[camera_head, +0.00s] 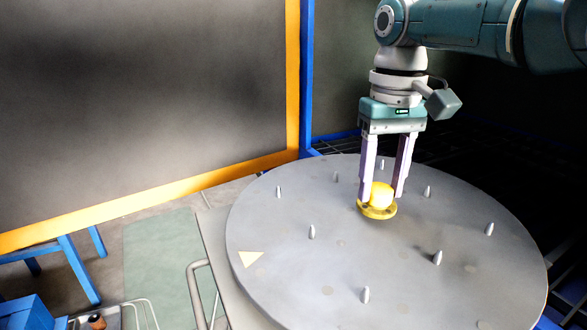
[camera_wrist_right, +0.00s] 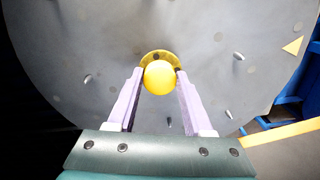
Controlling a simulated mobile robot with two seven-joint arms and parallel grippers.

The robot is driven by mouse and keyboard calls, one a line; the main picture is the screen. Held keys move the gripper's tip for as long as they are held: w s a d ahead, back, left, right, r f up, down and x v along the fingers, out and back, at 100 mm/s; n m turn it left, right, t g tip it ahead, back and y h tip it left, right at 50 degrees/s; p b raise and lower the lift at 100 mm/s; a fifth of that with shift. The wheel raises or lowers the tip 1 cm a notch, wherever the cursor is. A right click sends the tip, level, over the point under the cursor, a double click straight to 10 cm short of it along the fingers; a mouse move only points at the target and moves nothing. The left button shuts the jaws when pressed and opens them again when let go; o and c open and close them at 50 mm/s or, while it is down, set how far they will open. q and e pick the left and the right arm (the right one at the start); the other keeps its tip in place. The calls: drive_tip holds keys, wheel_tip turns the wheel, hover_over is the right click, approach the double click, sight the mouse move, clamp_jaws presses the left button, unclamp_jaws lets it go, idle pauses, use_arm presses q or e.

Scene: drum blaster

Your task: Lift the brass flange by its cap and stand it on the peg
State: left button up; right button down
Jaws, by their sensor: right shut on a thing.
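The brass flange (camera_head: 378,210) is a yellow disc with a rounded cap (camera_head: 382,194) on top. It is over the round grey turntable (camera_head: 290,250); I cannot tell whether it touches the surface or hangs just above it. My right gripper (camera_head: 381,196) points down from above and is shut on the cap, one finger on each side. In the right wrist view the cap (camera_wrist_right: 159,77) sits between the fingertips, with the flange rim (camera_wrist_right: 158,55) showing behind it. Several grey pegs stand on the turntable, such as a front peg (camera_head: 365,295). Which peg is meant I cannot tell. My left gripper is out of view.
Other pegs stand around the flange, including one at the right (camera_head: 428,192) and one at the left (camera_head: 312,232). A pale triangle (camera_head: 250,258) marks the turntable's left edge. An orange-framed dark panel (camera_head: 140,100) stands behind at left. A metal handle (camera_head: 196,290) is beside the turntable.

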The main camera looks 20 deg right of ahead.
drive_tip(key=shift+s+f, duration=0.15)
drive_tip(key=shift+f, duration=0.3)
idle(0.3)
unclamp_jaws()
idle(0.4)
drive_tip(key=shift+r+p, duration=0.45)
drive_tip(key=shift+p, duration=0.25)
wheel_tip(320, 180, up, 11)
drive_tip(key=p, duration=1.1)
